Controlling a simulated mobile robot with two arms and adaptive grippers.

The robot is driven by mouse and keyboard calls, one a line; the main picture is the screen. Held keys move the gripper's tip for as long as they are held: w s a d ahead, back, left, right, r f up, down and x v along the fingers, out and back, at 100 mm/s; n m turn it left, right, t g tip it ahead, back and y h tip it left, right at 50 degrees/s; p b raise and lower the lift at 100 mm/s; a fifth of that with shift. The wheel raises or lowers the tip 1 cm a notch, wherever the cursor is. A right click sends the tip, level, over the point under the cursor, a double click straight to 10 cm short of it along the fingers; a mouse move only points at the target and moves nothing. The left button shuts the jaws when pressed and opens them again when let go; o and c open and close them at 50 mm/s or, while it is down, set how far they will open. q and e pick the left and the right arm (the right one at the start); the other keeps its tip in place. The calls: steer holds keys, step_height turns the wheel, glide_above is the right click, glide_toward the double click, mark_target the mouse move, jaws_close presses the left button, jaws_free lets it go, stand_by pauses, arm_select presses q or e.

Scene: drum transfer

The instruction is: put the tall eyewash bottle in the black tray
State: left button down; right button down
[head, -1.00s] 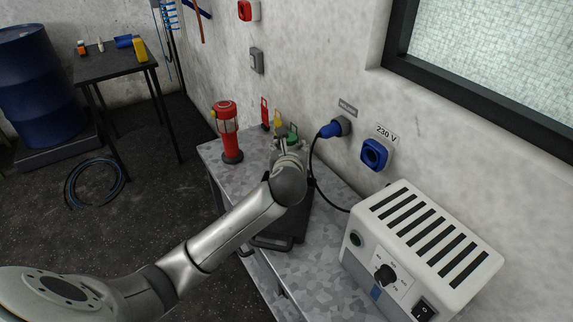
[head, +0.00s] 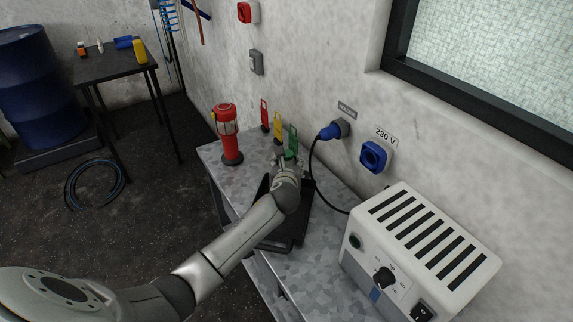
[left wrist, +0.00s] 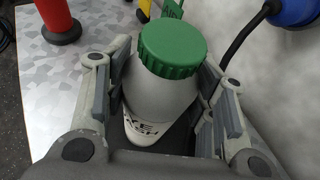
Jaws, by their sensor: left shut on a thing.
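The eyewash bottle (left wrist: 165,88), white with a green ribbed cap and dark lettering, stands between the fingers of my left gripper in the left wrist view. My left gripper (head: 289,160) is shut on it. In the head view, the gripper and arm hide most of the bottle. The black tray (head: 297,228) lies on the grey bench, partly under my arm, with the gripper over its far end. A dark surface shows below the bottle in the wrist view. I cannot tell whether the bottle's base touches it. My right gripper is not in view.
A red lantern-like device (head: 227,135) stands left of the tray on the bench (head: 330,268). Red, yellow and green tags (head: 278,127) stand behind the gripper. A white power unit (head: 420,255) is at right. A black cable (head: 315,180) hangs from the blue wall plug (head: 330,131).

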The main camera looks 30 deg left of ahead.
arm_select(q)
steer(key=c, duration=0.6)
jaws_free()
steer(key=shift+f, duration=0.1)
steer(key=v, duration=1.2)
steer(key=shift+s, duration=0.1)
